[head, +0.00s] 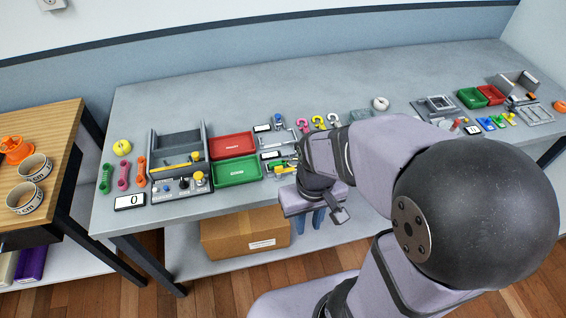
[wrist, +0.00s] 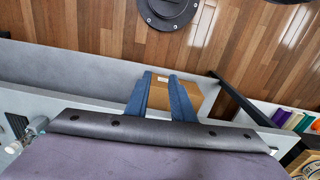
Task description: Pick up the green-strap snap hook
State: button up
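A green strap-like piece (head: 105,178) lies at the left end of the grey table in the head view, beside a pink one (head: 123,175) and an orange one (head: 141,171). It may be the green-strap snap hook, but its hook is too small to make out. My gripper (head: 311,220) is far to its right, past the table's front edge, its blue fingers pointing down. In the wrist view my gripper (wrist: 160,77) is open, with its fingers apart and nothing between them. The green piece does not show in that view.
A control box (head: 182,185), a red tray (head: 232,146) and a green tray (head: 237,171) stand right of the strap pieces. Several coloured hooks (head: 318,122) lie farther right. A cardboard box (head: 245,232) is below the table. A wooden table (head: 60,125) stands at left.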

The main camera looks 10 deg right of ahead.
jog(key=w+n, duration=0.8)
jog(key=w, duration=0.7)
jog(key=n, duration=0.9)
send_over(279, 162)
notch_tip(279, 162, down, 2)
jog(key=shift+s+f+b, duration=0.1)
jog(key=shift+f+b, duration=0.15)
jog(key=shift+b, duration=0.2)
jog(key=shift+f+p, duration=1.8)
jog(key=shift+f, duration=1.85)
jog(key=shift+c, duration=0.4)
grip_shut()
